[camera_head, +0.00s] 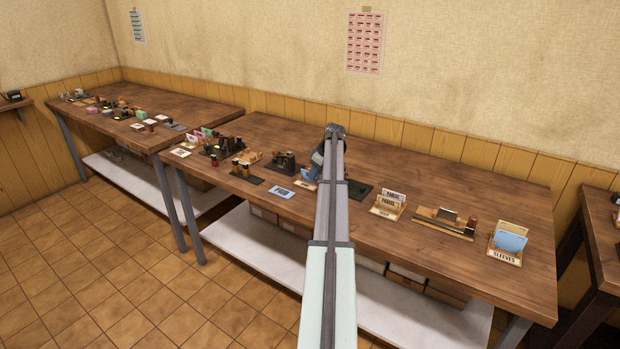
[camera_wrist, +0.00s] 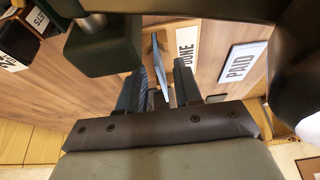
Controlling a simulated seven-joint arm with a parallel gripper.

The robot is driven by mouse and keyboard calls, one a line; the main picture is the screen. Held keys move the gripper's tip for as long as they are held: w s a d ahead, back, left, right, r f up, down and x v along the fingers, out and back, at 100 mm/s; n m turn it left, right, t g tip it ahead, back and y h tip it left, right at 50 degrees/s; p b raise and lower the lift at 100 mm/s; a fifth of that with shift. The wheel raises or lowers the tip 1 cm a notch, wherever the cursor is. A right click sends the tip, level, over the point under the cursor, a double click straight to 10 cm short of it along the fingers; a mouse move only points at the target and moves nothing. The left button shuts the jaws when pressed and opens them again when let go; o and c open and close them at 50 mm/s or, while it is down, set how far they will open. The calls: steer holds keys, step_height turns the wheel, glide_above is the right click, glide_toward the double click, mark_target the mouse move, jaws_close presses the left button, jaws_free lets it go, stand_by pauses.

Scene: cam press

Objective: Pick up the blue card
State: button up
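In the wrist view the blue card (camera_wrist: 161,68) is seen nearly edge-on, standing beside a white "DONE" label (camera_wrist: 187,54). My gripper (camera_wrist: 162,88) has its two dark fingers apart, one on each side of the card's line. A gap shows between the fingers and the card, so the gripper is open and empty. In the head view a bit of blue (camera_head: 309,174) shows just left of my arm, on the middle table. My arm hides most of the card, its holder and the gripper there.
A "PAID" plate (camera_head: 282,192) lies left of my arm, with a dark stamp stand (camera_head: 285,163) behind it. A "PARCEL" card holder (camera_head: 389,205) and a "SLEEVES" holder with blue and yellow sleeves (camera_head: 509,242) stand to the right. The table's front strip between is clear.

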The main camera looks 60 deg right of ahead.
steer(key=shift+x, duration=1.05)
jaws_close()
